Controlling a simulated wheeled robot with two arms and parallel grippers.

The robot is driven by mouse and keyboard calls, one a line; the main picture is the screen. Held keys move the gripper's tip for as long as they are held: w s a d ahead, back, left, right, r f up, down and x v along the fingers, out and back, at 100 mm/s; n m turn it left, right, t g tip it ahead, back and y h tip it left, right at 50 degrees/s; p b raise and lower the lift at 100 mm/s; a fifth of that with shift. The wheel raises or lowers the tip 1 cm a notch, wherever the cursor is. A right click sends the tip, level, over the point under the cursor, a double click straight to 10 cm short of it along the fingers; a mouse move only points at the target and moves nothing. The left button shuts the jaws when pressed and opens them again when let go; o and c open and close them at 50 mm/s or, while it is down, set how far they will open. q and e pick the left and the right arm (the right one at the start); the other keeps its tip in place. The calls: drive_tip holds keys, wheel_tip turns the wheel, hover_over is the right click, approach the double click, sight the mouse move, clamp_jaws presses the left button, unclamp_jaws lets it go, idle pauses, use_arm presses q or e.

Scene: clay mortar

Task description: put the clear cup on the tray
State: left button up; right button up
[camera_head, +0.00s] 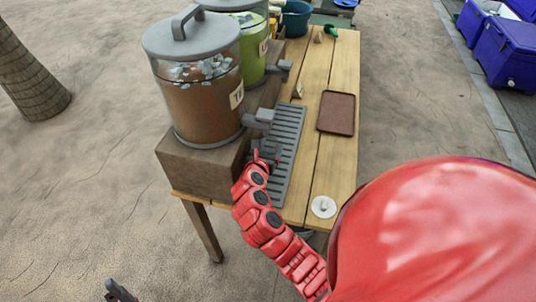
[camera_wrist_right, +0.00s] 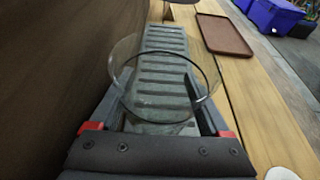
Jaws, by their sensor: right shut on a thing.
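The clear cup (camera_wrist_right: 165,72) is in the right wrist view, between the two fingers of my right gripper (camera_wrist_right: 165,112), which is shut on it. The cup's round rim faces the wrist camera. In the head view my right gripper (camera_head: 269,151) is over the near part of the grey slatted drip grate, beside the drink dispenser; the cup cannot be made out there. The brown tray (camera_head: 337,112) lies empty on the wooden table to the right of the grate, and also shows in the wrist view (camera_wrist_right: 223,36). Part of my left gripper (camera_head: 118,291) shows at the bottom left.
Two drink dispensers, one brown (camera_head: 200,95) and one green (camera_head: 252,48), stand on a wooden block left of the drip grate (camera_head: 285,150). A white disc (camera_head: 323,207) lies near the table's front edge. Small signs stand near the grate and at the back.

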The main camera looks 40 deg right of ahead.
wheel_tip(320, 180, down, 4)
drive_tip(key=b, duration=0.3)
drive_tip(key=shift+r+b, duration=0.25)
drive_tip(key=shift+b, duration=0.15)
drive_tip(key=shift+r, duration=0.2)
drive_tip(key=shift+f, duration=0.15)
drive_tip(key=o, duration=1.2)
drive_tip(key=shift+s+a+r, duration=0.1)
drive_tip(key=shift+a+r, duration=0.1)
drive_tip(key=shift+a, duration=0.05)
drive_tip(key=v, duration=1.1)
drive_tip(key=shift+s+a, duration=0.2)
drive_tip(key=shift+r, duration=0.1)
